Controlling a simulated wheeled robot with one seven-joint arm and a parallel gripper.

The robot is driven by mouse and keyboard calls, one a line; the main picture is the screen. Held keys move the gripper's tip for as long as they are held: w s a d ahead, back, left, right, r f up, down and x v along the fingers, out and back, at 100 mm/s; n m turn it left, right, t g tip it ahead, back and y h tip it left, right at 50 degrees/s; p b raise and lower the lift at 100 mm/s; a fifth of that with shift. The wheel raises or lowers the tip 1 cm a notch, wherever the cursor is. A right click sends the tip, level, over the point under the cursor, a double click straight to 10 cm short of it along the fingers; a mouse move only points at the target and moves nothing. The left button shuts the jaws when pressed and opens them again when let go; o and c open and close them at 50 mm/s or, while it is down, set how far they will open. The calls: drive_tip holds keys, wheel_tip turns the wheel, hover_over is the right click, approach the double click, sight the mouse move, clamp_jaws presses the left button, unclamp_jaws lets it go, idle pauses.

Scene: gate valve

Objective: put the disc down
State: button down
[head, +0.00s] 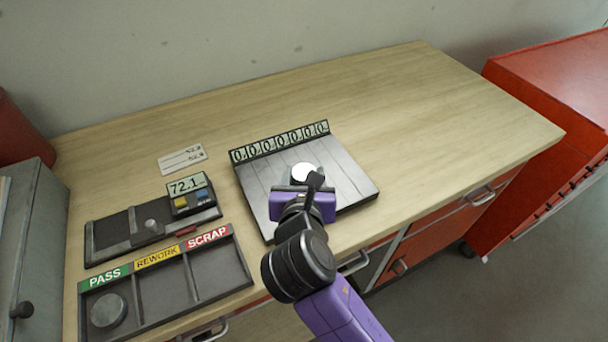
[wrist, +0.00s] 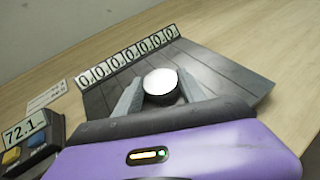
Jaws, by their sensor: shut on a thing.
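A disc (head: 303,172) with a bright, pale top is in my gripper (head: 307,185). The wrist view shows the disc (wrist: 160,86) between the two grey fingers of my gripper (wrist: 161,93), which are shut on its sides. The gripper is over a dark grey slotted rack (head: 345,175) with a row of number labels along its back edge. The rack (wrist: 235,75) also lies behind and below the disc in the wrist view. I cannot tell whether the disc touches the rack. My arm hides part of the rack's front.
A gauge (head: 187,184) reading 72.1 stands on a dark base at the left. A tray (head: 213,263) marked PASS, REWORK and SCRAP is in front; a grey disc (head: 108,311) lies under PASS. A paper card (head: 182,158) lies behind the gauge. The wooden bench (head: 440,110) is clear at right.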

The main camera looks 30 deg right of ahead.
drive_tip(key=c, duration=0.7)
unclamp_jaws()
drive_tip(key=shift+f, duration=0.1)
